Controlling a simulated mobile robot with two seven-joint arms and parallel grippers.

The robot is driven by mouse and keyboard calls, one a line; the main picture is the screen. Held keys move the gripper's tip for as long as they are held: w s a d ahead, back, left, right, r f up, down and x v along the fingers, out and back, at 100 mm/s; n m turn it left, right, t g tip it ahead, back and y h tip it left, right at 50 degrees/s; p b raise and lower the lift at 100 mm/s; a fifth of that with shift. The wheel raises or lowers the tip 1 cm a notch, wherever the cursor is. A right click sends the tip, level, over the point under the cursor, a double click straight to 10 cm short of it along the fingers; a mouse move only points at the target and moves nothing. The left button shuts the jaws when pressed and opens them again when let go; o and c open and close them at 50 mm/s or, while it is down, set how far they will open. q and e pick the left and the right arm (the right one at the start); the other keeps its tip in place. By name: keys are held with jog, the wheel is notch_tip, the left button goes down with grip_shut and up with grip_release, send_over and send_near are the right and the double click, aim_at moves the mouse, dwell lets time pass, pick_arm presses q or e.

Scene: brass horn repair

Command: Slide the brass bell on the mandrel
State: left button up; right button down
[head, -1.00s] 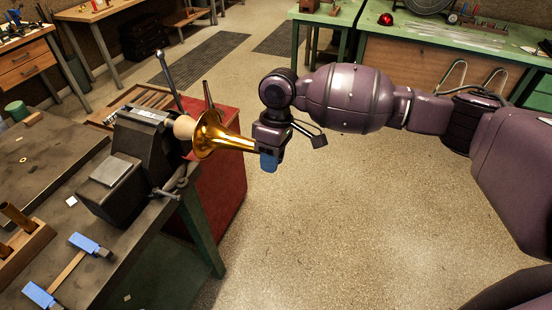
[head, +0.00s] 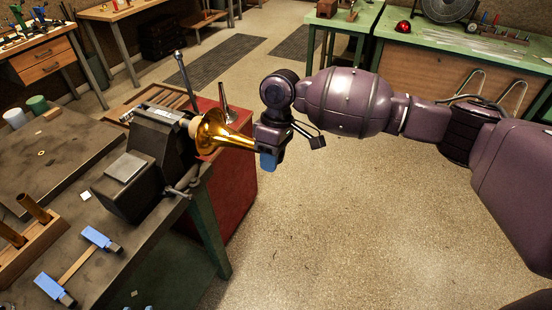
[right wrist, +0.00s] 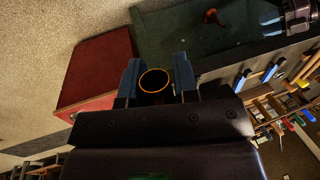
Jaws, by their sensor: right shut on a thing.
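The brass bell (head: 222,134) is a golden flared horn piece, lying roughly level. Its wide mouth faces left, toward the bench vise (head: 160,145). The mandrel (head: 194,128) shows as a pale rounded piece at the vise. The bell's mouth is around or right against its end; how far inside it reaches is hidden. My right gripper (head: 268,160) is shut on the bell's narrow right end. In the right wrist view the bell's narrow end (right wrist: 154,82) shows as a bright ring between the blue fingertips.
The dark workbench (head: 120,212) carries a blue-and-wood tool (head: 76,264) and a wooden block (head: 28,245) with upright tubes. A clamp handle (head: 182,192) juts out at the bench edge. A red cabinet (head: 233,185) stands behind. The floor to the right is clear.

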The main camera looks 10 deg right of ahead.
aim_at(252, 152)
jog(key=shift+w+a, duration=0.5)
jog(key=shift+a, duration=0.25)
jog(key=shift+w+a, duration=0.5)
jog(key=shift+a, duration=0.25)
jog(key=shift+w+a, duration=0.5)
jog(key=shift+a, duration=0.25)
jog(key=c, duration=0.8)
grip_release()
jog(key=b+v, duration=0.1)
jog(key=v, duration=1)
